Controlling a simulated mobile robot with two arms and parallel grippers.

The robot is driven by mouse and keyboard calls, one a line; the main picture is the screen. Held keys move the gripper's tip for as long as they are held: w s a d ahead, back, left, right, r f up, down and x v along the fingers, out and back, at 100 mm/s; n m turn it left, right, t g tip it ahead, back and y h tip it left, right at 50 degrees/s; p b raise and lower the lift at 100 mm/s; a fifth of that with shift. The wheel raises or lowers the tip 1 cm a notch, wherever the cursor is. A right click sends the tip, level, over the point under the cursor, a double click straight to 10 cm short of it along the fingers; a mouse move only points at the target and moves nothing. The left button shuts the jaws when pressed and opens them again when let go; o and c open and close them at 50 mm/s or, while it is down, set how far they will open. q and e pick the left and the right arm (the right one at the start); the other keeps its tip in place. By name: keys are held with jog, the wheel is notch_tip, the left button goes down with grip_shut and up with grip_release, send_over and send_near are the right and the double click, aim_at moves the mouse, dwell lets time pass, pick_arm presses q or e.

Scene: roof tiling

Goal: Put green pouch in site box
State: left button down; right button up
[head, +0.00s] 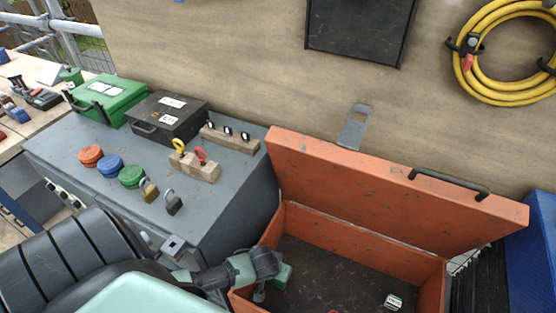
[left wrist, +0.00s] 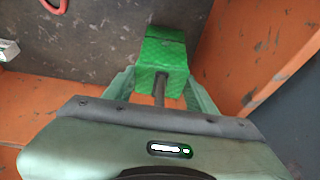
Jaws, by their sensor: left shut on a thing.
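The site box (head: 350,175) is the orange chest with its lid raised, at the lower right of the head view. The green pouch (head: 283,275) is inside the box opening, by its left wall. It also shows in the left wrist view (left wrist: 163,55) as a bright green block above the dark box floor. My left gripper (head: 268,284) reaches over the left wall and is shut on the pouch. Its two fingers (left wrist: 160,88) lie on either side of it. I cannot tell whether the pouch touches the floor. My right gripper is not in view.
A small white-marked item (head: 393,302) and a red ring (left wrist: 55,4) lie in the box. The grey cabinet (head: 225,195) at left carries padlocks, coloured round tins, a black case (head: 165,118) and a green case (head: 108,98). The box floor's middle is mostly clear.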

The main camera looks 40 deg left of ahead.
pick_arm(q)
jog(key=shift+f, duration=0.75)
notch_tip(320, 180, down, 4)
jog(key=shift+r+b, duration=0.2)
jog(key=shift+b, duration=0.35)
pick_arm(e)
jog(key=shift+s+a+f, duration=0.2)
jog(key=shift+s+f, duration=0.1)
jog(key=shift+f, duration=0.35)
pick_arm(q)
jog(key=shift+c, duration=2.4)
grip_release()
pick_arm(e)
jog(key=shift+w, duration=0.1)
pick_arm(q)
jog(key=p+v, duration=0.3)
jog(key=v, duration=0.9)
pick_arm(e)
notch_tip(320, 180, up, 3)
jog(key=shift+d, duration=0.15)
